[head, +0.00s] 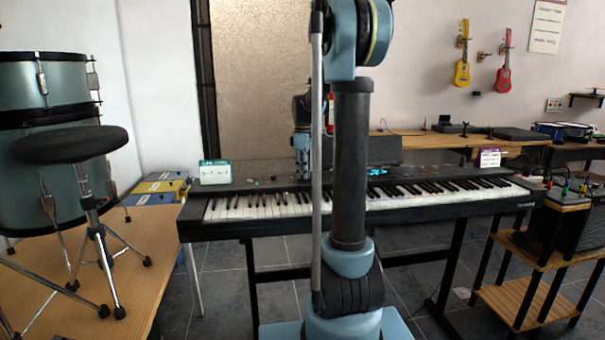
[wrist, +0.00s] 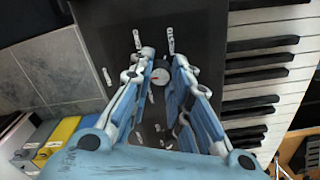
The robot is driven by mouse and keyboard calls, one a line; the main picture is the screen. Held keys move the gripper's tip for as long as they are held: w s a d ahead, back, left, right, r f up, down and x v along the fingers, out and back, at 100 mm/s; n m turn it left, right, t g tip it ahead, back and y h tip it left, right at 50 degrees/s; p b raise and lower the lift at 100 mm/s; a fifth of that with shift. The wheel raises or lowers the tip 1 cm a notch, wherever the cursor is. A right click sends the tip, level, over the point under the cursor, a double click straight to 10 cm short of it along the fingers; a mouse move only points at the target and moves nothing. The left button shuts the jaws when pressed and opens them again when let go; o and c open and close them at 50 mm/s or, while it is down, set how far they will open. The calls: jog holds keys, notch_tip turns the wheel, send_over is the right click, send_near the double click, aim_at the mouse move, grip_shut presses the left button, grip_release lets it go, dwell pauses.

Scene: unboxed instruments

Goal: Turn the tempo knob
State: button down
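The tempo knob appears to be the small round grey knob (wrist: 158,76) with a red mark, on the keyboard's dark panel in the wrist view. The electronic keyboard (head: 455,203) stands on a black stand in the head view. My gripper (wrist: 164,60) points down at the panel, its two blue-and-white fingers apart on either side of the knob. A gap shows between the knob and at least the right finger; contact on the left is unclear. In the head view my gripper (head: 301,172) is over the panel left of centre, and the knob cannot be made out there.
A green-edged card (head: 215,172) and a purple-edged card (head: 489,158) stand at the keyboard's back. A lit blue display (head: 378,171) is right of my arm. A stool (head: 70,144) and drums are at left, a wooden shelf (head: 515,300) at right.

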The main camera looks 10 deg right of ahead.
jog(key=shift+w+m, duration=0.1)
jog(key=shift+m, duration=0.4)
dwell(0.5)
jog(key=m, duration=0.5)
jog(key=shift+m, duration=0.3)
jog(key=m, duration=0.3)
jog(key=shift+m, duration=0.3)
jog(key=m, duration=0.3)
jog(key=shift+m, duration=0.3)
jog(key=m, duration=0.5)
jog(key=shift+w+r, duration=0.1)
jog(key=m, duration=0.5)
jog(key=c, duration=1.5)
grip_release()
